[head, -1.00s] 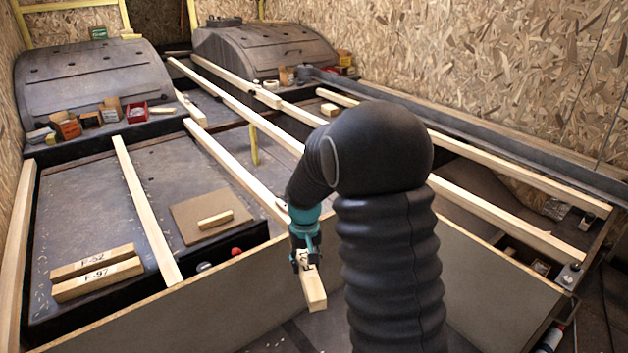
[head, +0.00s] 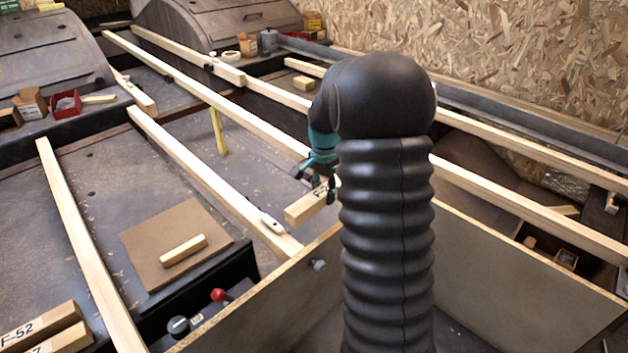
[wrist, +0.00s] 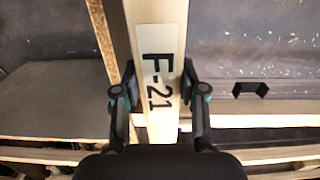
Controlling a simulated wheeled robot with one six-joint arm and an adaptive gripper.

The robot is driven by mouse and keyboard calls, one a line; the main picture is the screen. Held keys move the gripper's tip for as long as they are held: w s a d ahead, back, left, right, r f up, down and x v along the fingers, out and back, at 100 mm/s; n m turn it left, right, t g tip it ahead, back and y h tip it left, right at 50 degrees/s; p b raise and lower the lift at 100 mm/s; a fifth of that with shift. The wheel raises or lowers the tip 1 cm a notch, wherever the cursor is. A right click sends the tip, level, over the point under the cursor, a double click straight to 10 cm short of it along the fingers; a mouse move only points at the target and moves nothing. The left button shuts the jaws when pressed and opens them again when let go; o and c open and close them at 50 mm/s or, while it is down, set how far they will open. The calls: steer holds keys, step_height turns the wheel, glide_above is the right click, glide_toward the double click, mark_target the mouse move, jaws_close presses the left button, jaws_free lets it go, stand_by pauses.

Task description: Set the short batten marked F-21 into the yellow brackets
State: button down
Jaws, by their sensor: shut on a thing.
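The short batten marked F-21 (wrist: 160,85) is pale wood with a label and runs between both fingers in the wrist view. My gripper (wrist: 157,92) is shut on it. In the head view the batten (head: 306,208) is held in the air beside a long rail, its near end pointing down-left. My gripper (head: 322,178) is partly hidden behind my arm in that view. No other yellow bracket is clear.
Long pale rails (head: 190,178) cross the bay. A small black U-shaped clip (wrist: 251,89) shows right of the batten in the wrist view. A loose block (head: 184,250) lies on a brown board (head: 150,240). A tall panel (head: 262,305) stands in front.

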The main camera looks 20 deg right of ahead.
steer(key=shift+w+d, duration=0.15)
steer(key=shift+w, duration=0.1)
steer(key=shift+w+f, duration=0.15)
step_height(320, 180, down, 6)
steer(key=b, duration=0.5)
steer(key=shift+f+b, duration=0.45)
steer(key=shift+f, duration=0.65)
steer(key=c, duration=0.6)
jaws_free()
step_height(320, 180, up, 12)
